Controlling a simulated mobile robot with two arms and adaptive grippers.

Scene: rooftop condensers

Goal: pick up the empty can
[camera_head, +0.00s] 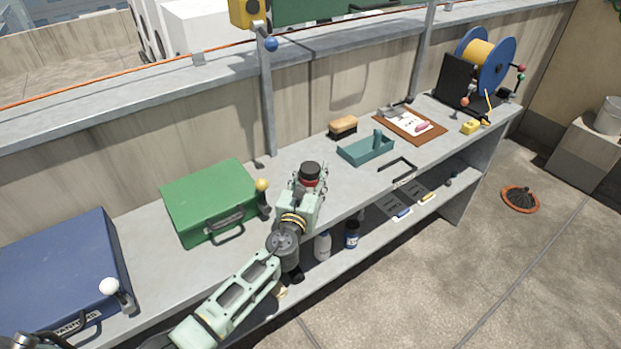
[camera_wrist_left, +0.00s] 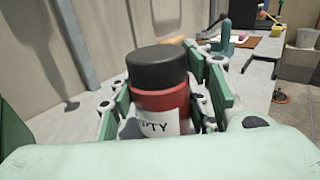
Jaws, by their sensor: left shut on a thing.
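The can (camera_head: 309,171) is red with a black top, upright above the grey bench's middle. In the left wrist view the can (camera_wrist_left: 160,102) stands between the fingers, with a white label whose visible letters read "PTY". My left gripper (camera_head: 307,184) is shut on the can, with green finger pads on both sides of it in the left wrist view (camera_wrist_left: 164,96). The can's lower part is hidden by the gripper, so I cannot tell if it touches the bench.
A green case (camera_head: 208,197) stands left of the gripper, and a blue case (camera_head: 65,270) is farther left. A teal tray (camera_head: 367,151), a brush (camera_head: 343,127) and a clipboard (camera_head: 425,132) lie to the right. Bottles (camera_head: 322,246) stand on the lower shelf.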

